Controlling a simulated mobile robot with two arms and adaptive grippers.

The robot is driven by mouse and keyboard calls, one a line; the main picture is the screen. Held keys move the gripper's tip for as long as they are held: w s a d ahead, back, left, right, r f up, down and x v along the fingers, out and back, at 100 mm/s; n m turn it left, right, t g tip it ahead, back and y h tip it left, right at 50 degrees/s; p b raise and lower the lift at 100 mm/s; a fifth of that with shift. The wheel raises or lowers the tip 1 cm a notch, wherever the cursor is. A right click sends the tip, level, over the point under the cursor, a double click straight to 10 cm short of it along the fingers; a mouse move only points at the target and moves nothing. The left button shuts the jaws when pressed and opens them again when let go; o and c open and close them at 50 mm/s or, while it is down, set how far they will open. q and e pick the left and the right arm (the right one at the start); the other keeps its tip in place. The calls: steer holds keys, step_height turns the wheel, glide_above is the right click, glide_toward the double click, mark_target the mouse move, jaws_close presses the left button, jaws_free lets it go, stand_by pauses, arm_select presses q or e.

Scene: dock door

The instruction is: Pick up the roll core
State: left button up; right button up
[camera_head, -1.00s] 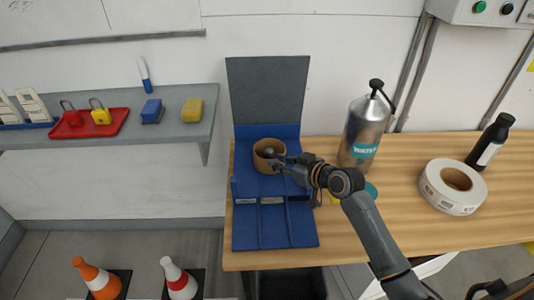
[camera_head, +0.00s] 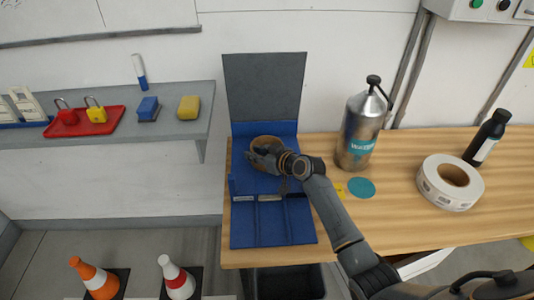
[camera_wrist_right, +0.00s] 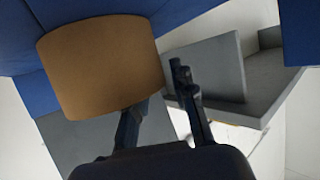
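The roll core (camera_head: 268,141), a short brown cardboard tube, stands in the back part of the blue organizer (camera_head: 262,186) on the workbench, partly hidden by my right gripper. In the right wrist view the core (camera_wrist_right: 100,68) fills the upper left. My right gripper (camera_head: 258,155) is at the core in the head view. In the wrist view its fingers (camera_wrist_right: 160,98) are spread apart. One fingertip is hidden by the core's lower edge; the other stands clear to the right of it. I cannot tell whether either finger touches the core. My left gripper is not in view.
A grey panel (camera_head: 264,88) rises behind the organizer. On the wooden bench (camera_head: 405,230) to the right are a metal water bottle (camera_head: 360,130), a teal disc (camera_head: 361,188), a label roll (camera_head: 450,182) and a black bottle (camera_head: 487,138). A grey shelf (camera_head: 185,130) is on the left.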

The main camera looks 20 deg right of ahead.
jaws_close()
steer(key=shift+r, duration=0.1)
